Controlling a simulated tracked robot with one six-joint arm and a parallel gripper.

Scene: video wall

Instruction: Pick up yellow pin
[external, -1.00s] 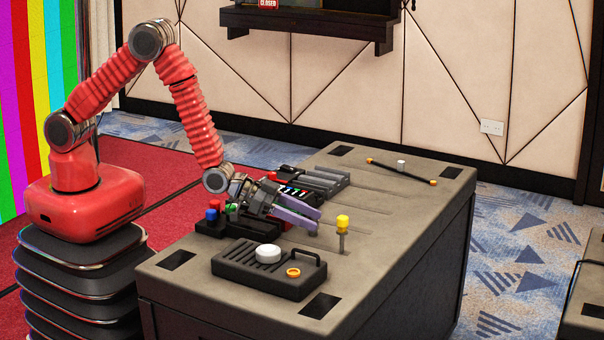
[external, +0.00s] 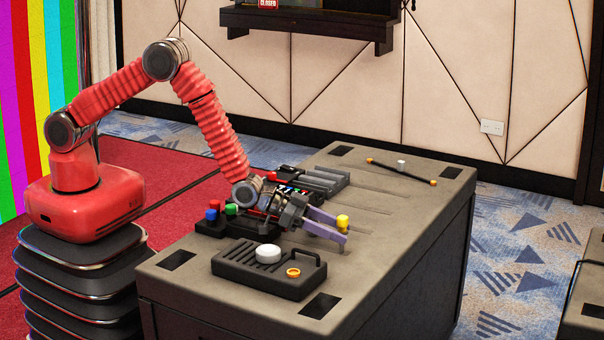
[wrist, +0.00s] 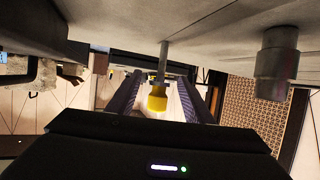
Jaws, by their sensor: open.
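The yellow pin (external: 343,221) stands near the right side of the table, its yellow head on a thin grey stem. In the external view my gripper (external: 339,226) reaches out low over the table with its fingers at the pin's head; the near finger hides most of the stem. In the wrist view the picture is upside down, and the pin's yellow head (wrist: 157,97) hangs between my two open fingers, with the stem (wrist: 164,60) running up to the table top. A gap shows on both sides of the head.
A black tray with a white knob (external: 268,254) and an orange ring lies in front of the arm. Red, blue and green pegs (external: 222,209) stand on a dark block behind it. A dark rod (external: 402,171) lies at the back. A grey cylinder (wrist: 277,62) stands in the wrist view.

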